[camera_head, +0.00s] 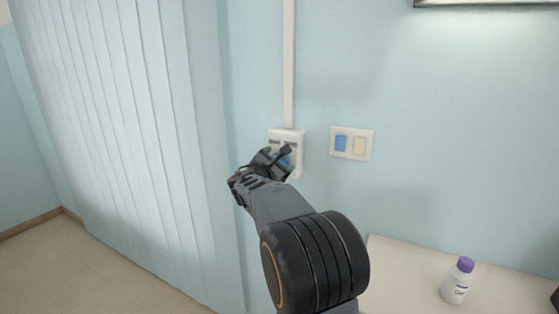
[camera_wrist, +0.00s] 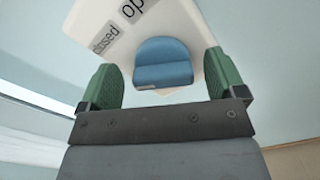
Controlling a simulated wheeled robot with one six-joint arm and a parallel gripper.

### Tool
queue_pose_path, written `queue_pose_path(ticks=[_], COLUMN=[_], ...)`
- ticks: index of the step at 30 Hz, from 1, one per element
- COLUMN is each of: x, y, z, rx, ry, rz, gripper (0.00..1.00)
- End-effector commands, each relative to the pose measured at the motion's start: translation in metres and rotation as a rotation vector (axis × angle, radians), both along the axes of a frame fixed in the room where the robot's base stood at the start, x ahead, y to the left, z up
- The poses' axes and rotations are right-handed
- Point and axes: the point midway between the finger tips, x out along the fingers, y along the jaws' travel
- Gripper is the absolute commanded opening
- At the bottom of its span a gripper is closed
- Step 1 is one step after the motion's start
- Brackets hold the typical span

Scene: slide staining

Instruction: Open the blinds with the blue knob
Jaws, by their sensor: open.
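The blinds (camera_head: 110,120) are pale vertical slats at the left of the head view, hanging closed. The white control box (camera_head: 285,136) is on the wall to their right. In the wrist view the box's plate (camera_wrist: 95,15) carries labels, "closed" and a partly cut "op". The blue knob (camera_wrist: 163,63) sits on it. My gripper (camera_wrist: 163,85) is open, its green fingers on either side of the knob with gaps visible. Whether either finger touches it I cannot tell. In the head view my gripper (camera_head: 272,165) hides most of the knob and the lower box.
A switch plate (camera_head: 351,143) with a blue and a cream switch is on the wall right of the box. A white conduit (camera_head: 288,60) runs up from the box. A purple-capped bottle (camera_head: 455,284) stands on the pale counter (camera_head: 400,265) at the lower right.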

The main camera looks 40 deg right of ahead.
Motion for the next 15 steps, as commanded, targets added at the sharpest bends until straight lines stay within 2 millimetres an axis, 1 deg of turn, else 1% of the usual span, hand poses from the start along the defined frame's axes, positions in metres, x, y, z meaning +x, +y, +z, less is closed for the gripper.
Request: queue_pose_path(ticks=[4, 13, 15], x=[0.003, 0.0034, 0.0033], y=[-0.0057, -0.0064, -0.0064], z=[-0.0001, -0.0004, -0.0003], rx=[0.0, 0.0, 0.0], ry=[0.0, 0.0, 0.0], rz=[0.0, 0.0, 0.0], gripper=[0.89, 0.89, 0.83])
